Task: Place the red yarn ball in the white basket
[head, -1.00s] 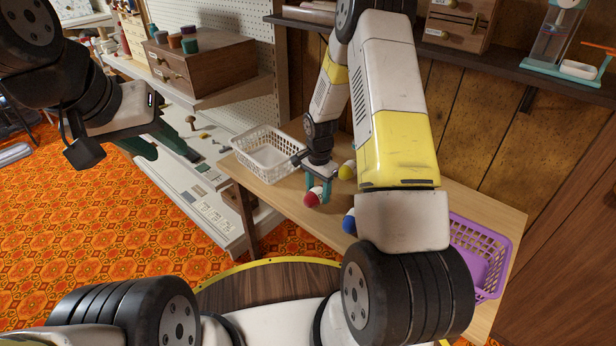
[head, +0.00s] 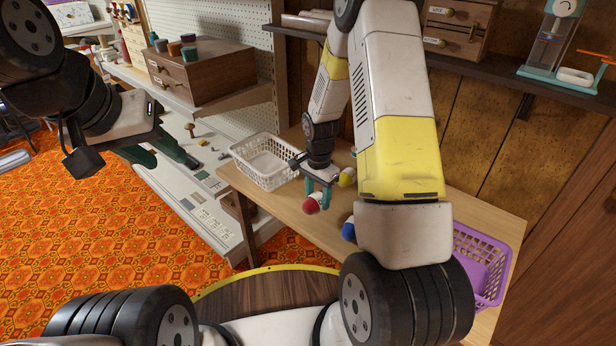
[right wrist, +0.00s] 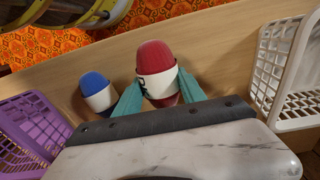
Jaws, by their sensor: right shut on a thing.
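The red yarn ball (head: 312,203) has a white paper band. My right gripper (head: 319,190) is shut on it. In the right wrist view the red yarn ball (right wrist: 156,70) sits between the two teal fingers of my right gripper (right wrist: 158,92). I cannot tell how far it is above the table. The white basket (head: 264,162) stands on the table just left of my right gripper; it shows at the right edge of the right wrist view (right wrist: 297,70). My left gripper (head: 170,158) is away from the table at the left, its fingers apart and empty.
A blue yarn ball (head: 348,230) and a yellow yarn ball (head: 347,177) are near the right gripper on the wooden table (head: 290,211). A purple basket (head: 482,262) stands at the table's right end. A shelf with a drawer box (head: 203,70) is at the left.

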